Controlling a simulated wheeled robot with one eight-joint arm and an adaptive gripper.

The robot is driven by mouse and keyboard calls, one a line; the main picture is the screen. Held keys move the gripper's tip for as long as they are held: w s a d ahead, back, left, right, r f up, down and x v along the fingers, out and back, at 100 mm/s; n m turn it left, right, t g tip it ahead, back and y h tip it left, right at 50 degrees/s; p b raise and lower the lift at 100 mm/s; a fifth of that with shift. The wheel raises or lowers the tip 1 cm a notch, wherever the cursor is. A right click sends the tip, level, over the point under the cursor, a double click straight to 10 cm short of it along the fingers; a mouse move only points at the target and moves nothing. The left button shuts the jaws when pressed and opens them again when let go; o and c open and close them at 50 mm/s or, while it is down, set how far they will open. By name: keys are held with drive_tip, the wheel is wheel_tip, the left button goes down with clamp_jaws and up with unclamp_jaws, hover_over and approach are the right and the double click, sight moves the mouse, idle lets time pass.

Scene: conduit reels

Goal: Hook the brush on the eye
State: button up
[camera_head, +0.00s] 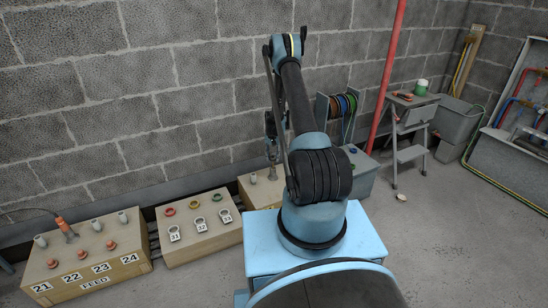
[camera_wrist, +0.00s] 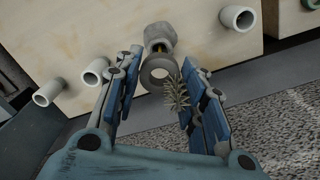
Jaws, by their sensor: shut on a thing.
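My gripper (camera_wrist: 166,68) reaches over a pale wooden box face in the wrist view, its two blue-padded fingers on either side of a grey ring (camera_wrist: 147,82). The brush shows as a tuft of stiff bristles (camera_wrist: 177,95) against the inside of the right finger; the rest of it is hidden. I cannot tell whether the ring belongs to the brush or is the eye. A grey pipe stub (camera_wrist: 160,36) is just beyond the ring. In the head view my gripper (camera_head: 271,152) is partly behind my arm, above the right-hand wooden box (camera_head: 250,194).
A box labelled FEED (camera_head: 96,285) and a box labelled 31, 32, 33 (camera_head: 190,250) stand along the wall, bearing stubs and rings.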

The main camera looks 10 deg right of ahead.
drive_tip(key=shift+f, duration=3.1)
drive_tip(key=o, duration=1)
drive_tip(key=shift+o, duration=0.8)
drive_tip(key=o, duration=0.4)
drive_tip(key=shift+s+r, duration=0.1)
drive_tip(key=shift+r, duration=4.95)
